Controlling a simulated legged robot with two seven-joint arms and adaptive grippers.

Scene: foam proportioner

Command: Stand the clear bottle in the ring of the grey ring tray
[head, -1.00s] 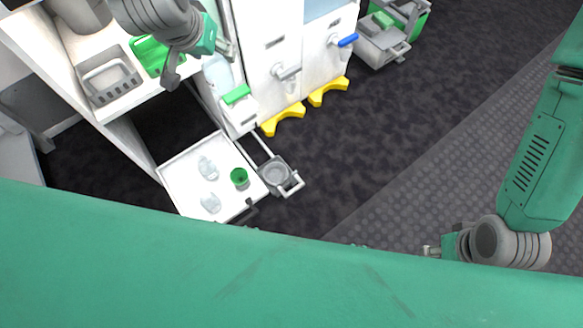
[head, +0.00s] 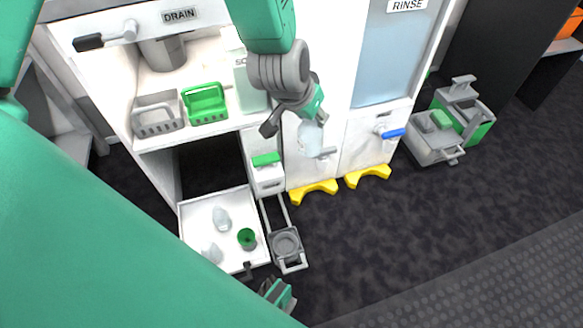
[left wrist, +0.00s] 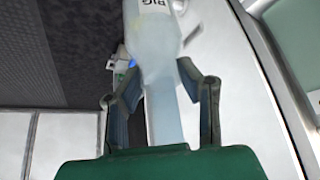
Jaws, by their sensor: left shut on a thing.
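The clear bottle (head: 311,138) hangs from my left gripper (head: 296,128) in front of the white cabinet in the head view. In the left wrist view, the bottle (left wrist: 152,45) is between the two fingers of my left gripper (left wrist: 163,100), its wider, labelled part beyond them. The grey ring tray (head: 287,243) stands out low from the cabinet on rails, below the bottle in the picture, and its ring looks empty. A teal and dark end, apparently my right gripper (head: 277,292), shows at the lower edge, partly hidden; its jaws are unclear.
A white tray (head: 190,252) left of the ring tray holds clear vessels (head: 221,218) and a green cup (head: 247,238). A grey basket (head: 157,120) and a green bin (head: 205,103) sit on the shelf. Yellow feet (head: 314,192) stick out at the cabinet base.

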